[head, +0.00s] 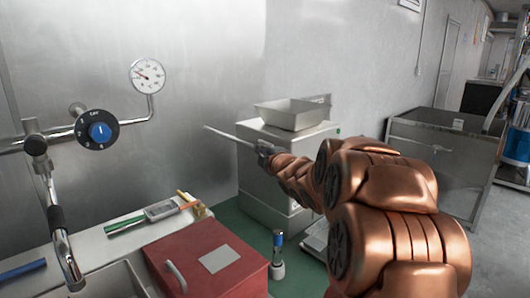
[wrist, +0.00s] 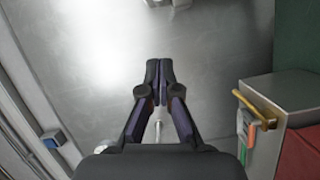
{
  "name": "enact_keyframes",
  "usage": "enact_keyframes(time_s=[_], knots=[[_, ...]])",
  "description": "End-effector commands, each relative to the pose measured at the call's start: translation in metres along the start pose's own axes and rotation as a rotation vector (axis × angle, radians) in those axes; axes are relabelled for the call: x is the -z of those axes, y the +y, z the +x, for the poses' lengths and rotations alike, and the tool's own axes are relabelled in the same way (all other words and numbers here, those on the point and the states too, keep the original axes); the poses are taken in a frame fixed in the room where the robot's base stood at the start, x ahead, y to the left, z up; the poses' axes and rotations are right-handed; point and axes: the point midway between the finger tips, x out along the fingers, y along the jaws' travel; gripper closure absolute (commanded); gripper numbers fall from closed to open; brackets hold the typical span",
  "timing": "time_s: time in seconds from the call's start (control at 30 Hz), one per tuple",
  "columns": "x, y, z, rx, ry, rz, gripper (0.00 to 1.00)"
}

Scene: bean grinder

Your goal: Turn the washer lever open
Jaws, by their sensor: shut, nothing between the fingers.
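Chrome pipework runs along the metal wall at the left of the head view, with a black dial with a blue centre (head: 98,131). A chrome-and-black handle (head: 55,212) hangs beside it. I cannot tell which part is the washer lever. My gripper (head: 265,149) is at the end of my copper arm, right of the dial and well apart from it. A thin pale rod (head: 230,137) shows at its tip, pointing left; I cannot tell what it is. In the wrist view my gripper (wrist: 158,70) is shut and empty, with dark fingers together before bare metal.
A round gauge (head: 148,76) stands on the pipe. A red box (head: 205,262) and a counter (head: 92,243) with small tools lie below. A white machine (head: 262,175) carrying a tray (head: 295,112) stands behind my arm. The wall between dial and gripper is clear.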

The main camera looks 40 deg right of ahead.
Motion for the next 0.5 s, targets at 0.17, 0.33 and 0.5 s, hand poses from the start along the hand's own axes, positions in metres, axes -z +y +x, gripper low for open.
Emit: enact_keyframes(time_s=[0.17,0.33,0.5], knots=[[0.001,0.000,0.022,0.001,0.002,-0.001,1.00],[0.002,0.000,0.041,0.003,0.003,0.000,1.00],[-0.015,0.002,0.050,0.001,0.000,0.002,1.00]])
